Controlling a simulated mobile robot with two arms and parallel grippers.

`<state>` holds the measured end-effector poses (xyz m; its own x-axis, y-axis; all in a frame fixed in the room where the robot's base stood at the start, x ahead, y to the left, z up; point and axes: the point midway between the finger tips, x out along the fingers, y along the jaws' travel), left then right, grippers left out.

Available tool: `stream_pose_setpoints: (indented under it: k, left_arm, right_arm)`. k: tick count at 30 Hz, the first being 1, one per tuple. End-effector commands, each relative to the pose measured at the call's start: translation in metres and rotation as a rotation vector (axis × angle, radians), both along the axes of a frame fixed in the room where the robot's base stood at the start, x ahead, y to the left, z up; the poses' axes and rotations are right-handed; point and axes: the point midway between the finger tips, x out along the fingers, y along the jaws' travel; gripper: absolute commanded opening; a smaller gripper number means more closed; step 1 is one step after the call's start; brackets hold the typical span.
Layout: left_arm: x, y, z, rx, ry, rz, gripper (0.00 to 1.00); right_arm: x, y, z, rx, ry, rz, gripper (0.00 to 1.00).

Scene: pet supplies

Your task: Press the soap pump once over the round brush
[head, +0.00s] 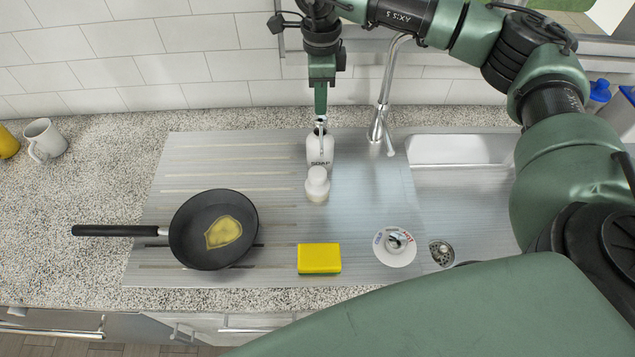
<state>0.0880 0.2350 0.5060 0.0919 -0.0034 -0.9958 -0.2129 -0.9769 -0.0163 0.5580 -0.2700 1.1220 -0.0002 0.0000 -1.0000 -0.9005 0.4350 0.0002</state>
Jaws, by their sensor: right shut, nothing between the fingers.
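The white soap bottle (314,148), marked SOAP, stands upright on the metal drainboard, with its pump at the top. The round brush (317,187), white with a pale lower part, stands right in front of the bottle, close to its base. My right gripper (320,118) comes down from above with its fingers shut and empty. Its tips are at the pump head and partly hide it; I cannot tell if they touch or if the pump is pressed down. My left gripper is not in view.
A black frying pan (186,235) with a yellow-brown patch lies left on the drainboard (280,215). A yellow sponge (319,258) lies in front of the brush. The tap (383,100) rises to the right, near the sink basin (460,150). A mug (45,138) stands far left.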

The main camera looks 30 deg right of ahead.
Motion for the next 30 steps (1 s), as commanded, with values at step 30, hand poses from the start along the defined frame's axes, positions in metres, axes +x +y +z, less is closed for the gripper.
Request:
stream_pose_setpoints:
  k: [30]
  left_arm:
    - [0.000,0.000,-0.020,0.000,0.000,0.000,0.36]
  right_arm:
    - [0.000,0.000,-0.025,0.000,0.001,0.000,0.00]
